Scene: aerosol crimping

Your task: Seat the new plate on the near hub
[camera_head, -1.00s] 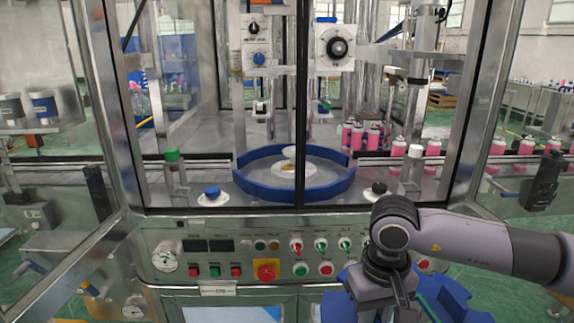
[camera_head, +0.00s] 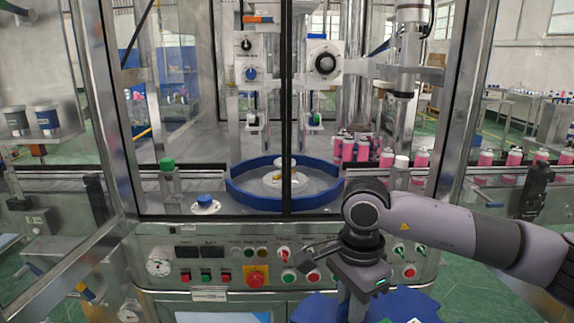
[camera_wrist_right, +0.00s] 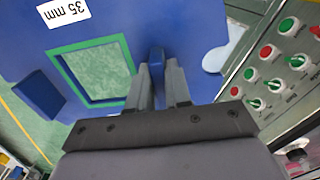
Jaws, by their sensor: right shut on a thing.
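The new plate is a large flat blue plate (camera_wrist_right: 195,28) with a "35 mm" label and a square, green-edged opening. It also shows at the bottom of the head view (camera_head: 412,306), partly cut off. My right gripper (camera_wrist_right: 161,72) is shut on a blue upright tab of this plate and holds it in front of the machine's control panel. The hub (camera_head: 283,178) that I can see is pale and round, inside a blue ring (camera_head: 255,203) behind the front frame. I cannot tell whether it is the near hub. My left gripper is not in view.
The control panel (camera_head: 205,270) with buttons and switches lies close behind the plate. A dark vertical post (camera_head: 287,120) crosses in front of the ring. Pink cans (camera_head: 362,150) stand on the conveyor to the right. Open glass doors flank the machine.

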